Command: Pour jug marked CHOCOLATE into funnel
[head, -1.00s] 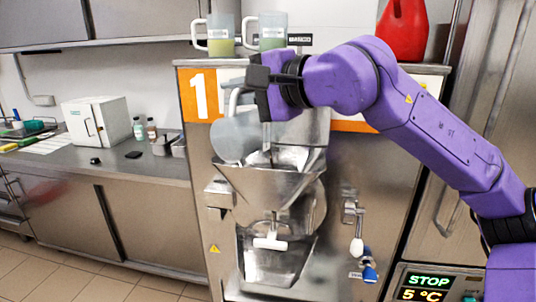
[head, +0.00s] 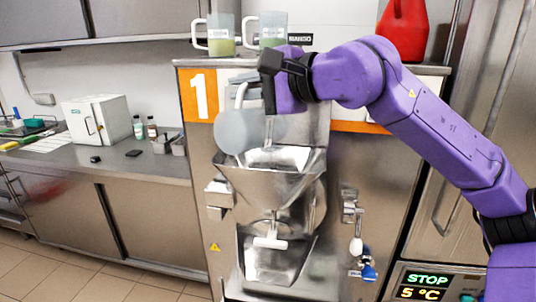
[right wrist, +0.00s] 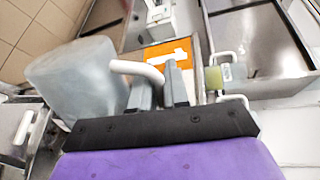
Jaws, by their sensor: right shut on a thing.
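My right gripper (head: 268,98) is shut on the white handle of a translucent grey jug (head: 236,132), high in front of the machine. The jug is tipped well over, its round base turned towards the head camera, above the metal funnel (head: 262,186). Its mouth and marking are hidden, and I see no clear stream. In the right wrist view the jug (right wrist: 75,82) looks pale and cloudy, and its handle (right wrist: 138,70) runs to the gripper fingers (right wrist: 165,88). My left gripper is not in view.
Two jugs with greenish contents, one left (head: 221,36) and one right (head: 272,30), stand on top of the machine (head: 375,165). A red container (head: 404,32) stands there too. A counter (head: 110,170) with a white box (head: 97,119) is at left.

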